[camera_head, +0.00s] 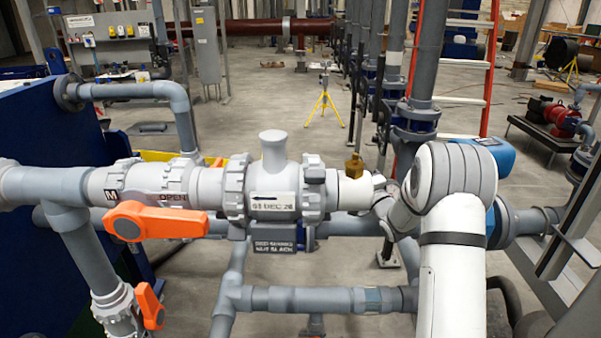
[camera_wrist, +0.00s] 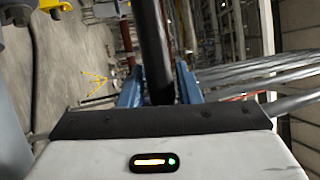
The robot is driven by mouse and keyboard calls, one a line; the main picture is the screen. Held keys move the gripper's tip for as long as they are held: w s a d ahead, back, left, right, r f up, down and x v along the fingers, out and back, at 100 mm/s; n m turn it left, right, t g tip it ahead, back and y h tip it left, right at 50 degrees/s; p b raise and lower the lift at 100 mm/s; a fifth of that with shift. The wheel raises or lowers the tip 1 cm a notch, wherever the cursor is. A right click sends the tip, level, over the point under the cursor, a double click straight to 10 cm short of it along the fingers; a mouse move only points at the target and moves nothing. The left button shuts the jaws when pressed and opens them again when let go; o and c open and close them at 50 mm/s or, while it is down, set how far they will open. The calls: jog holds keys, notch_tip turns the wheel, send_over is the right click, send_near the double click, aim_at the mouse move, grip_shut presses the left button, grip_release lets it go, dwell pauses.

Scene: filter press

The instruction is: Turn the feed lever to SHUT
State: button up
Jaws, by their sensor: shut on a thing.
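An orange lever (camera_head: 155,222) lies nearly level along the grey pipe, just below the word OPEN. A second, smaller orange lever (camera_head: 149,305) sits on the vertical pipe at lower left. I cannot tell from the markings which is the feed lever. My gripper (camera_wrist: 158,88) is shut on a black bar (camera_wrist: 153,35), which stands between its blue fingers in the wrist view. Neither orange lever shows clearly in the wrist view, and the gripper is well to the right of both.
A white valve body (camera_head: 273,180) with ribbed union nuts sits mid-pipe, with a dark plate (camera_head: 275,247) below it. A brass block (camera_head: 353,167) stands near my wrist. A blue panel (camera_head: 45,150) is at left. Open floor with a yellow tripod (camera_head: 323,105) lies behind.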

jog(key=f+b, duration=0.1)
jog(key=b, duration=0.7)
jog(key=shift+r+b, duration=0.15)
jog(key=shift+b, duration=0.3)
